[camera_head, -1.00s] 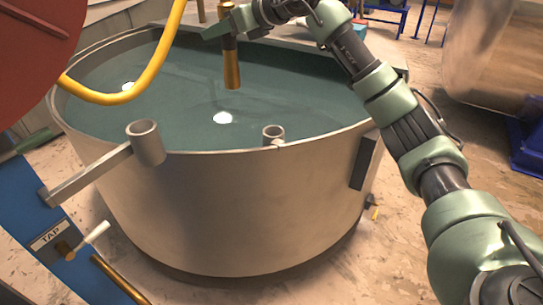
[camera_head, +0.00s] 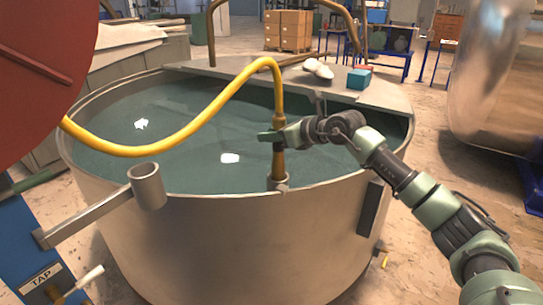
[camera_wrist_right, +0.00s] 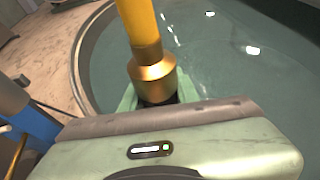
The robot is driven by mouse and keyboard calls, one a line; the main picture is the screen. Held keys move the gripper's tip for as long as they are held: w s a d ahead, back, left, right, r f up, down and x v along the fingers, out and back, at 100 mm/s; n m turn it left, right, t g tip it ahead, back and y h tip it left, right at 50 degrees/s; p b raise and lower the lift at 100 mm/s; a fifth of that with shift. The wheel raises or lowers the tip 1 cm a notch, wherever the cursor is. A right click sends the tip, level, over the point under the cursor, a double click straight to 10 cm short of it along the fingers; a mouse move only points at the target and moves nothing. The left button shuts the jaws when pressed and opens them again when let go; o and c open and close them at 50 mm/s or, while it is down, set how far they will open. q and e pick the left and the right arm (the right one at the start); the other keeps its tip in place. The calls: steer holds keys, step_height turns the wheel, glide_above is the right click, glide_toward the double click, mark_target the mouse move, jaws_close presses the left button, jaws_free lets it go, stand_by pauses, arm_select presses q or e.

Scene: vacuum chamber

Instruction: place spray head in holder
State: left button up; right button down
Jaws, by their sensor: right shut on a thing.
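The brass spray head (camera_head: 278,165) hangs upright at the end of the yellow hose, near the front rim of the tub. My right gripper (camera_head: 268,137) is shut around its middle. In the right wrist view the brass collar (camera_wrist_right: 152,77) rises from my gripper, whose fingers are mostly hidden. My left gripper is not in view.
The yellow hose (camera_head: 190,138) arcs from the red reel (camera_head: 45,70) over the water-filled tub (camera_head: 240,240). A blue panel with a TAP label (camera_head: 40,279) stands at lower left. A blue box (camera_head: 359,78) sits on the tub's back cover.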

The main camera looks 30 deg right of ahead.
step_height(320, 180, down, 7)
steer(key=shift+r+p, duration=0.1)
steer(key=shift+p, duration=0.4)
steer(key=shift+f, duration=0.25)
steer(key=c, duration=1.1)
jaws_free()
steer(key=shift+o, duration=0.2)
